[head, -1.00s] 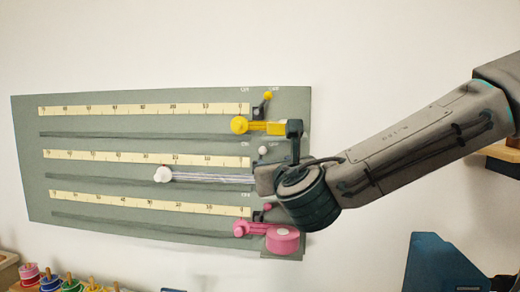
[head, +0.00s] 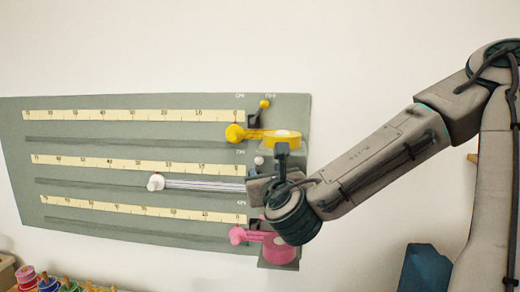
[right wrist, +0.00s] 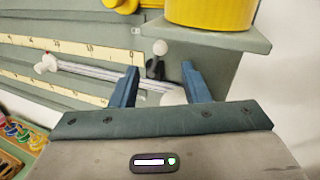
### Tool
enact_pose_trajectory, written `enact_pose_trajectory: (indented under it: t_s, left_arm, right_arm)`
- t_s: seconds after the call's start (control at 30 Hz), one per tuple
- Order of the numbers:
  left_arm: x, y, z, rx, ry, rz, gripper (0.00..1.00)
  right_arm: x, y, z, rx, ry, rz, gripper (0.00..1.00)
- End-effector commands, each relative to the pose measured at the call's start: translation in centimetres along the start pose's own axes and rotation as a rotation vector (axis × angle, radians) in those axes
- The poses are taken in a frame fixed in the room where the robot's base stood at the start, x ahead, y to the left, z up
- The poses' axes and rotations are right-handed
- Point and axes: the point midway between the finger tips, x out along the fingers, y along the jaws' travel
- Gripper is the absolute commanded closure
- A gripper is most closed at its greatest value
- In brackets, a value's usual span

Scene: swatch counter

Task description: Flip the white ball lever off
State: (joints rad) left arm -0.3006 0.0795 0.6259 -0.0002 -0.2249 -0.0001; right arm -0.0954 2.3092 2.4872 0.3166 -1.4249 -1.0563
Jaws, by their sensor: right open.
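The white ball lever (head: 259,160) stands at the right end of the middle row on the grey board, just above my right gripper (head: 262,188). In the right wrist view the white ball lever (right wrist: 160,47) has a small ball on a dark stem. It lies in the picture between and beyond the blue fingertips of my right gripper (right wrist: 160,70). The fingers are apart with nothing held, and I see no contact with the lever. Which label the lever leans towards is unclear. My left gripper is out of view.
The grey board (head: 120,225) also carries a yellow drum (head: 281,137), a yellow ball lever (head: 264,104) and a pink drum (head: 277,252), close around my wrist. A white knob (head: 155,182) ends a pale strand along the middle row. Colourful stacking toys (head: 47,284) stand lower left.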

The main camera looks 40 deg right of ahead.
Motion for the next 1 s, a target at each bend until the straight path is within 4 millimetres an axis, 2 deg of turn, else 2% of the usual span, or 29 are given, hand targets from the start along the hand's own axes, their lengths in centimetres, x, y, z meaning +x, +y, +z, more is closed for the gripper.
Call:
enact_pose_trajectory:
  t_s: [0.03, 0.2, 0.4, 0.6, 0.87, 1.0]
  left_arm:
    - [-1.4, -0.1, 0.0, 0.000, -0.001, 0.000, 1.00]
    - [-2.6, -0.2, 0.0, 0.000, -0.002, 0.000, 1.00]
    - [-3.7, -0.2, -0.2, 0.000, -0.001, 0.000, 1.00]
    - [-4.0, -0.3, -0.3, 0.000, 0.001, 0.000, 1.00]
    - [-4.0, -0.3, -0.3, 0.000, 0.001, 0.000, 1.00]
    - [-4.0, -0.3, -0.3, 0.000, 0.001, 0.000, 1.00]
  right_arm:
    - [0.1, -0.1, 0.5, 0.001, 0.006, 0.001, 0.58]
    - [3.9, -0.1, 0.3, 0.000, 0.003, -0.003, 0.58]
    - [6.9, -0.1, 0.2, 0.000, 0.001, -0.002, 0.58]
    - [8.1, 0.0, 0.0, 0.001, 0.000, 0.000, 0.58]
    - [8.2, 0.0, 0.0, 0.002, -0.001, 0.000, 0.58]
    - [8.2, 0.0, 0.0, 0.002, 0.000, 0.000, 0.82]
